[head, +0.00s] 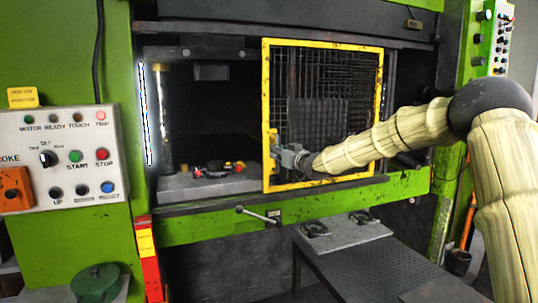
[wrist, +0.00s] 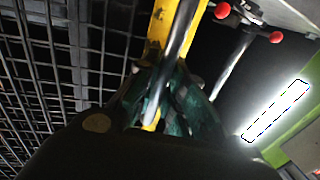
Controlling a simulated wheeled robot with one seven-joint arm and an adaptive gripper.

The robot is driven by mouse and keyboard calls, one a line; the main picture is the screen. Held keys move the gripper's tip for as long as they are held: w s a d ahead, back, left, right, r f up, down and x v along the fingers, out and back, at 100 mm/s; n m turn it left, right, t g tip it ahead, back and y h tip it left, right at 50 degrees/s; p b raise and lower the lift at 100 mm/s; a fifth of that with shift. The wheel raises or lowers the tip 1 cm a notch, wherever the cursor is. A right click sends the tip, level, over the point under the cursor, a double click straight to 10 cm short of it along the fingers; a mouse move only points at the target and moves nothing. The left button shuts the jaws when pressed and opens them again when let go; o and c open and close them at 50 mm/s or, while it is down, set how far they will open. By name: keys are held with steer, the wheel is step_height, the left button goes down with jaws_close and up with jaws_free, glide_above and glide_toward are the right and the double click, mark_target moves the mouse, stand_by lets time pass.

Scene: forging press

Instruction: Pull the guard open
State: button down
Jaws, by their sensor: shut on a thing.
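The guard (head: 322,45) is a yellow-framed panel of dark wire mesh in front of the right part of the press opening. The left part of the opening is uncovered. My gripper (head: 276,155) is at the guard's left upright and is shut on the guard handle (head: 268,143). In the wrist view the handle (wrist: 176,48) is a pale bar that runs between the fingers of my gripper (wrist: 165,105). The yellow frame (wrist: 158,30) and the mesh (wrist: 60,60) are close beside it. My fingers partly hide the handle's lower end.
Inside the opening, small dark and red parts (head: 215,169) lie on the grey bed. A bright light strip (head: 147,112) stands at the opening's left side. A control panel (head: 75,155) is at the left. A lever (head: 258,215) and a table (head: 375,275) are below the opening.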

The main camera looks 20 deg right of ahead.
steer(key=shift+d, duration=2.2)
steer(key=shift+f, duration=0.1)
steer(key=c, duration=1.5)
jaws_free()
steer(key=shift+d, duration=0.1)
steer(key=shift+v, duration=5.95)
